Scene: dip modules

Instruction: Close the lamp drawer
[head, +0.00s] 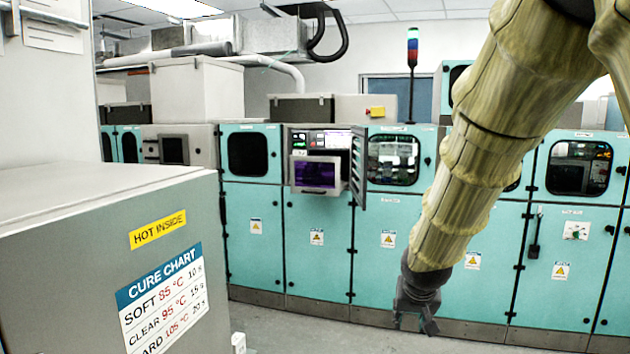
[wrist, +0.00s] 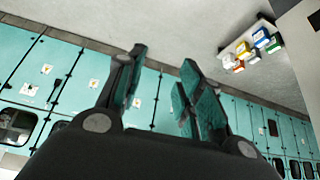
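No open drawer shows in either view. A grey cabinet (head: 75,230) fills the left of the head view, with a yellow "HOT INSIDE" label (head: 158,229) and a "CURE CHART" sign (head: 163,300) on its side. I cannot tell whether the lamp drawer belongs to it; its front is out of view. My gripper (head: 418,322) hangs low right of centre in the head view, well apart from the cabinet. In the wrist view my gripper (wrist: 163,72) has its two fingers spread, with nothing between them.
Teal machine cabinets (head: 255,240) line the back, one with a purple screen (head: 314,173) and an open grey door (head: 359,165). Grey floor (head: 310,330) lies before them. The tilted wrist view shows a white tray (wrist: 227,55) with several coloured items (wrist: 261,38).

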